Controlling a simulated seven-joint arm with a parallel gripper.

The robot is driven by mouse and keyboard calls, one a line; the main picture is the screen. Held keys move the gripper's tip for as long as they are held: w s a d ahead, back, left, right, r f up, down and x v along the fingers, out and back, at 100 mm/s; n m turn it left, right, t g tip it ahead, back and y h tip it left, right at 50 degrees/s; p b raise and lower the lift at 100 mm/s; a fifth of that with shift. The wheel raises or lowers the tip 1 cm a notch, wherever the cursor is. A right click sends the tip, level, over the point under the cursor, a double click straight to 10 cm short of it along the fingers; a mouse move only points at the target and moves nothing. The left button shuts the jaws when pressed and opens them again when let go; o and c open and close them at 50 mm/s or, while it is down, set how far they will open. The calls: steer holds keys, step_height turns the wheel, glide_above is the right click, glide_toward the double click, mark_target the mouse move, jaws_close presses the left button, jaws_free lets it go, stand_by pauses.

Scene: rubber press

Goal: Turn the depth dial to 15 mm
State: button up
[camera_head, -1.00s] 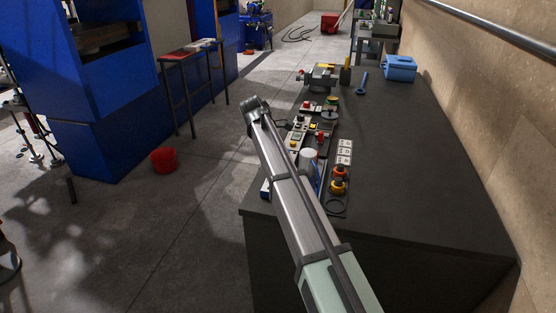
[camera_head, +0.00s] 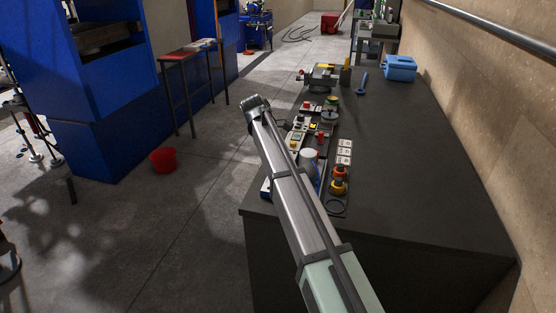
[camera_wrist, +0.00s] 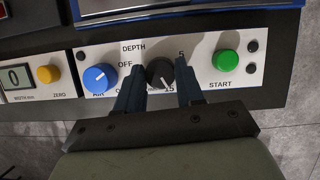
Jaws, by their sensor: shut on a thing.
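The black depth dial (camera_wrist: 160,71) is on a white panel (camera_wrist: 205,46) in the wrist view, under the word DEPTH. OFF is printed at its upper left, 5 at its upper right and 15 below it, slightly right. A light pointer mark on the dial's lower part points down, roughly toward the 15; the exact alignment is hard to tell. My gripper (camera_wrist: 160,82) has its two dark blue fingers on either side of the dial, shut on it. The fingers cover part of the scale. In the head view my arm hides the dial and fingers.
A blue knob (camera_wrist: 98,78) is close left of the fingers, and a green START button (camera_wrist: 226,61) is to the right. A small display (camera_wrist: 17,77) and yellow ZERO button (camera_wrist: 48,74) are farther left. In the head view, controls line the left edge of the grey bench (camera_head: 410,160).

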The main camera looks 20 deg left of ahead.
steer(key=shift+m+g, duration=0.3)
steer(key=shift+m, duration=0.3)
steer(key=o, duration=1)
